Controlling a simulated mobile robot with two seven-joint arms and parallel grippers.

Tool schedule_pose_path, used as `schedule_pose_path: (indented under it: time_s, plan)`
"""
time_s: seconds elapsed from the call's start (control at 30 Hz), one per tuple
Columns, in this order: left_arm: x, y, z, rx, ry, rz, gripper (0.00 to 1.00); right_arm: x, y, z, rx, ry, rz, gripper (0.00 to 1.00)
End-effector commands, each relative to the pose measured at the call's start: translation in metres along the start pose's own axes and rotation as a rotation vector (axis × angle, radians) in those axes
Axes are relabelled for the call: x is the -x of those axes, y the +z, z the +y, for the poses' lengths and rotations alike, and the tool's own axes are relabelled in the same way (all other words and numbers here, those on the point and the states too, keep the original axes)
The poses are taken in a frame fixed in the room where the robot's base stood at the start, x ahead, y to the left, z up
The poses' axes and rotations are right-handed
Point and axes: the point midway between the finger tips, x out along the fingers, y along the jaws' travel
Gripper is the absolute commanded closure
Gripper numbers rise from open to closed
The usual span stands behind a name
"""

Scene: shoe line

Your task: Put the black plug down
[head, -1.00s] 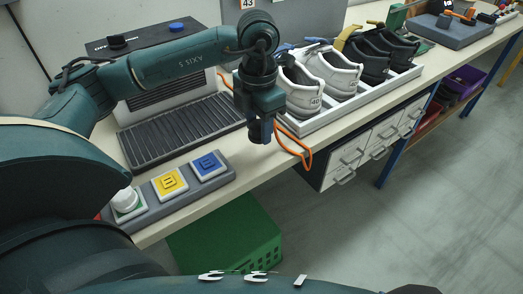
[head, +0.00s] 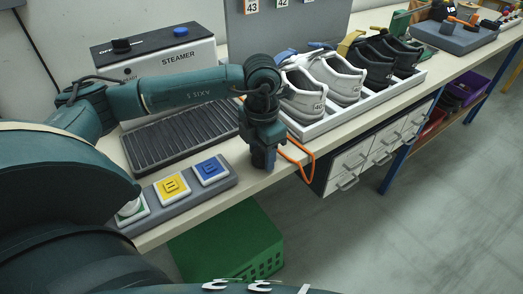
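My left gripper (head: 263,160) points down near the front edge of the bench, between the pad with the coloured blocks and the shoe tray. Its fingertips look close together, but I cannot make out whether something is between them. I cannot pick out the black plug; it may be hidden at the dark fingertips. An orange cable (head: 308,165) loops out from behind the gripper and over the bench's front edge. My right gripper is not in view.
A grey pad holds a yellow block (head: 172,187) and a blue block (head: 210,169). A white tray (head: 350,118) of shoes stands right of the gripper. A green crate (head: 230,245) is below.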

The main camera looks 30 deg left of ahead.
Motion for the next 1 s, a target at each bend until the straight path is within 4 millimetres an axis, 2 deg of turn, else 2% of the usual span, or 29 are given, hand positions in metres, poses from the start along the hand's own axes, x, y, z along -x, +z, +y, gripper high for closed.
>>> schedule_pose_path:
  time_s: [0.03,0.17,0.37,0.53,1.0]
  plan:
    - [0.000,0.000,0.000,0.000,0.000,0.000,0.49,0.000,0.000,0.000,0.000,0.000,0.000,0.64]
    - [0.000,0.000,0.000,0.000,0.000,0.000,0.38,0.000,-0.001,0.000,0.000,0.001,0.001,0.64]
    - [0.001,0.000,0.000,0.000,0.000,0.000,0.38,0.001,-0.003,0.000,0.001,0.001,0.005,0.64]
    - [0.010,0.001,0.000,0.000,0.001,-0.002,0.38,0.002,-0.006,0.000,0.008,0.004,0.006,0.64]
    - [0.103,0.001,0.000,-0.001,0.000,-0.003,0.38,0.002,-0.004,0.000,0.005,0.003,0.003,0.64]
